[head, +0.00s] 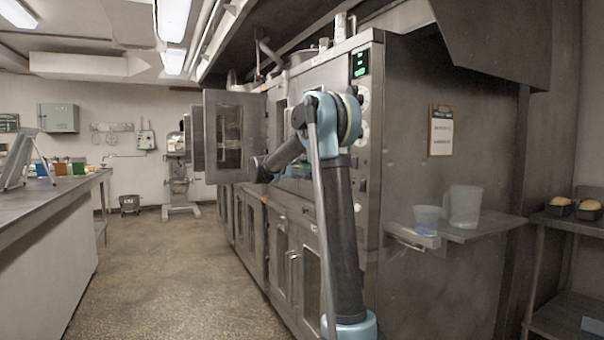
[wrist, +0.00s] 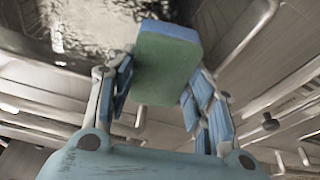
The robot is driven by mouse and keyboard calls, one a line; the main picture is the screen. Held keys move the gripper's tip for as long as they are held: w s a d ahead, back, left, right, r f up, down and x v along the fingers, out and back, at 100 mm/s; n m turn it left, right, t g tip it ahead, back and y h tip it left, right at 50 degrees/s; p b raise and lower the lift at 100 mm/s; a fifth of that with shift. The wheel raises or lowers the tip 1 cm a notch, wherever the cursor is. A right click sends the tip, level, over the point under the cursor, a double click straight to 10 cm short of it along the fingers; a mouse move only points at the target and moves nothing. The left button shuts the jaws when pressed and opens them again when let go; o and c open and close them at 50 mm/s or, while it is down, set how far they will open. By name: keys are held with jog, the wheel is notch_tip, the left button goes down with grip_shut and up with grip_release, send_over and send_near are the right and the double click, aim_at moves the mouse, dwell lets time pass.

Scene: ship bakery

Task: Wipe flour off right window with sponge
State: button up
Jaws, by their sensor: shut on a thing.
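My gripper (wrist: 160,82) is shut on a sponge (wrist: 166,62), blue on its edge and green on its broad face, in the wrist view. The sponge sticks out past the blue finger pads. A mottled, whitish glass pane (wrist: 85,28) shows at the top left of the wrist view, beyond the sponge; whether they touch cannot be told. In the head view my arm reaches toward the oven front, and the gripper end and sponge are not clear. An oven door with a window (head: 229,132) stands open beyond the arm. Which pane is the right window is unclear.
Steel ovens (head: 275,235) with lower doors run along the aisle. A side shelf (head: 470,229) holds a blue-tinted cup (head: 427,219) and a clear jug (head: 464,206). A counter (head: 50,197) stands at left. The floor (head: 170,275) between is clear.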

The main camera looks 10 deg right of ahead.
jog(key=shift+d+r, duration=0.2)
jog(key=shift+r, duration=3)
jog(key=shift+c, duration=0.3)
notch_tip(320, 180, up, 7)
jog(key=shift+a+f, duration=0.15)
jog(key=shift+f, duration=6.85)
jog(key=shift+s+d, duration=0.35)
jog(key=shift+s, duration=0.35)
jog(key=shift+s+d, duration=0.3)
jog(key=shift+s, duration=0.4)
jog(key=shift+a+r, duration=0.15)
jog(key=shift+r, duration=5.05)
